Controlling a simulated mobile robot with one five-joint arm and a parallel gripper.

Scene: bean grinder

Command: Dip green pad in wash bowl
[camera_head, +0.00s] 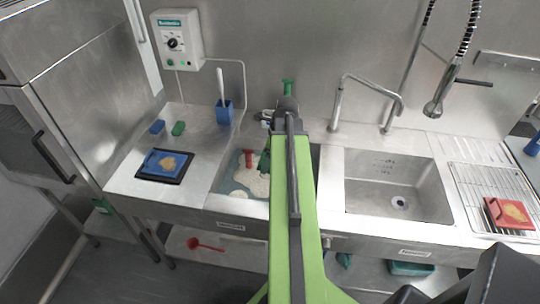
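A small green pad (179,128) lies on the left counter, beside a similar blue pad (157,127). A basin with bluish water and pale foam (250,184), which appears to be the wash bowl, is set into the counter left of my arm. A red item and a green item stand in it. My green arm hides its right part. My gripper (287,104) is at the far end of my arm, near the back wall. A green upright piece (288,87) shows just beyond it; I cannot tell whether it is held. The fingers are too hidden to read.
A dark-edged tray with a blue cloth (164,165) lies in front. An empty sink (359,195) and tall faucet (340,104) are right of my arm. A rack holds a red block (509,214).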

